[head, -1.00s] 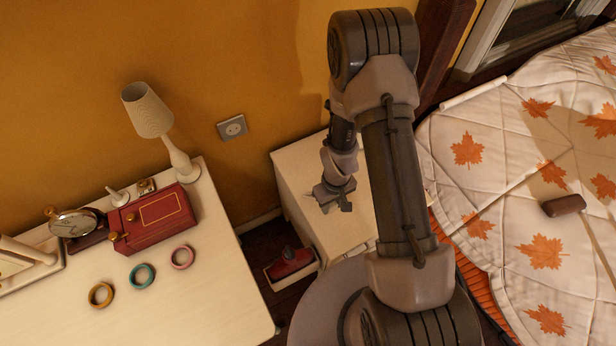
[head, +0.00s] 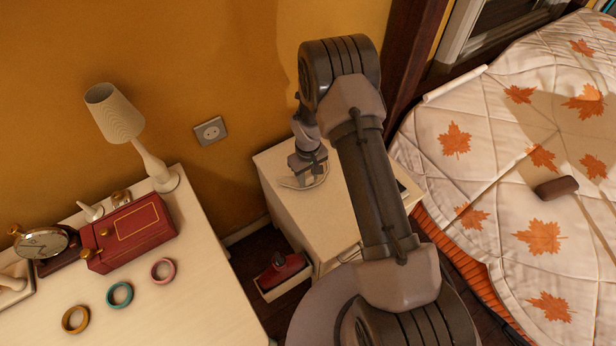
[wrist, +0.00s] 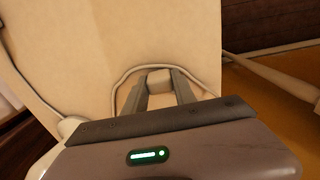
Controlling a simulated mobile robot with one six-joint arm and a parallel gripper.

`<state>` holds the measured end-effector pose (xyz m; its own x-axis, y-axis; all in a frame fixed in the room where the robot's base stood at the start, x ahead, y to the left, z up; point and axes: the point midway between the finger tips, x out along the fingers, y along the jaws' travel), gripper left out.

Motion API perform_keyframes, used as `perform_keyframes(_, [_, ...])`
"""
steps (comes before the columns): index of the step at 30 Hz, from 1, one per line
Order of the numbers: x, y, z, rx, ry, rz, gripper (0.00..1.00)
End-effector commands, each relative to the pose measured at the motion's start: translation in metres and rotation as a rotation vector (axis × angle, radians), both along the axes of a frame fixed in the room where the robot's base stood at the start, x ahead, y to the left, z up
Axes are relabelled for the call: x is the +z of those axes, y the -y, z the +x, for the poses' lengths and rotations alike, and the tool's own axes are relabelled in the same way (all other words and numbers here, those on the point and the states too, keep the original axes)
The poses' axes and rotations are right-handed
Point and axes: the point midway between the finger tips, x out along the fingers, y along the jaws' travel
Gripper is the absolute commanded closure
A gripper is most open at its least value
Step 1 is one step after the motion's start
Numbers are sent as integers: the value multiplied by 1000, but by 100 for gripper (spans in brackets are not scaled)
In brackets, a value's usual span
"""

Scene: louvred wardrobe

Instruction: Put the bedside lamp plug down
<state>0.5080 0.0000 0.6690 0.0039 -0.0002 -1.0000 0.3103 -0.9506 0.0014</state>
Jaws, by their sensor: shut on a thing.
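My gripper (wrist: 159,84) is shut on the bedside lamp plug (wrist: 159,80), a small pale block between the two grey fingertips in the wrist view. A white cord (wrist: 118,82) runs from around the plug across the pale top of the nightstand (wrist: 130,30). In the head view my gripper (head: 303,180) is low over the nightstand (head: 285,205), with a loop of the cord (head: 290,185) beside it. The plug itself is hidden there. I cannot tell whether the plug touches the top.
A wall socket (head: 211,131) is on the yellow wall. A white lamp (head: 125,125), a red box (head: 130,232) and several rings stand on the left table. An open drawer or box (head: 282,275) holds a red item. The bed (head: 520,170) is on the right.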

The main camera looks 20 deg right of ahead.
Motion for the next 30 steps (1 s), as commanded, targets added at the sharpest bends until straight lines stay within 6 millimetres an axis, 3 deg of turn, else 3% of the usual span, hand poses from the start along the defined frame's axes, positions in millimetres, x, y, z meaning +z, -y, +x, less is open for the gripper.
perform_keyframes(11, [-14, 0, -3, 1, -5, -1, 100])
perform_keyframes(12, [-14, 0, -3, 1, -5, -1, 60])
perform_keyframes(14, [-14, 0, -3, 1, -5, -1, 48])
perform_keyframes(26, [-12, 0, -2, 1, -3, 0, 46])
perform_keyframes(30, [10, 0, -1, 1, -2, -1, 46])
